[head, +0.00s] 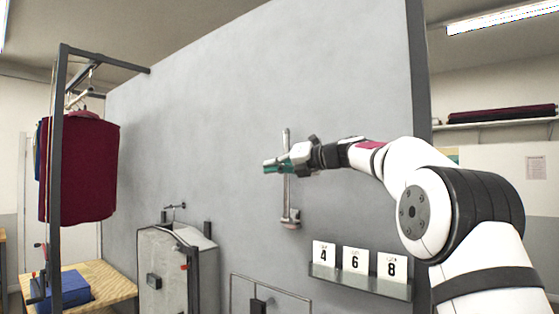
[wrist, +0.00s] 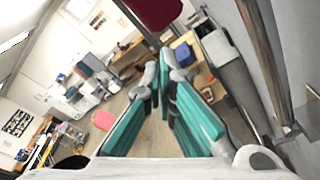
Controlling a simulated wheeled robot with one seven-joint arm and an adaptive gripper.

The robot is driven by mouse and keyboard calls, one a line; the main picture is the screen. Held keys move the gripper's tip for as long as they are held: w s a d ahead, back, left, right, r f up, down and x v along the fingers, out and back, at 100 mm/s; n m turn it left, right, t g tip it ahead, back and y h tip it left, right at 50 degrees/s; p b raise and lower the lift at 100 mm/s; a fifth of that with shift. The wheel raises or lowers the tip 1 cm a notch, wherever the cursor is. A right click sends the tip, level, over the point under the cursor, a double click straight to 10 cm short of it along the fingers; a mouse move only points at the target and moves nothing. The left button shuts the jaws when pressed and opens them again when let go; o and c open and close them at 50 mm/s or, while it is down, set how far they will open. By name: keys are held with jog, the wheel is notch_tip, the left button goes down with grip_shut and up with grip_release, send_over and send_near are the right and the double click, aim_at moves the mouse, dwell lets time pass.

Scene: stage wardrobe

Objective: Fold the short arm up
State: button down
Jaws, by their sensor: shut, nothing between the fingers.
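A slim upright metal bar (head: 287,195) stands against the grey wall panel, with a small bracket (head: 290,219) at its lower end. It is the likeliest short arm, but I cannot tell for certain. My gripper (head: 268,166) crosses in front of the bar's middle in the head view, its teal fingers pointing left. In the wrist view, the fingers (wrist: 165,72) meet at their tips with nothing between them. A metal bar (wrist: 258,48) runs down the right side there, apart from the fingers. My gripper hides part of the bar in the head view.
Number cards 4, 6 and 8 stand on a ledge (head: 360,284) at lower right. A grey case (head: 160,265) and a wire frame (head: 270,282) are below. A rack (head: 58,170) holds dark red clothing (head: 85,170) at left. The panel above the bar is clear.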

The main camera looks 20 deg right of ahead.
jog(key=f+b+v, duration=0.1)
jog(key=v, duration=0.9)
jog(key=shift+d+b, duration=0.2)
jog(key=shift+b, duration=0.15)
jog(key=shift+w, duration=0.1)
jog(key=shift+a, duration=0.1)
jog(key=s+a+f+n+g+h+b, duration=0.1)
jog(key=s+a+f+n+g+h, duration=0.4)
jog(key=s+a+f+n, duration=0.9)
jog(key=s+d+f+n+g+h, duration=0.1)
jog(key=s+d+f+n+h, duration=0.2)
jog(key=s+f+n, duration=0.6)
jog(key=s+d+f+n+g+h+b, duration=0.1)
jog(key=s+d+f+n+h, duration=0.2)
jog(key=s+f+n, duration=0.7)
jog(key=s+n, duration=0.2)
jog(key=s, duration=0.3)
jog(key=shift+s+f+n, duration=0.3)
jog(key=shift+s, duration=0.1)
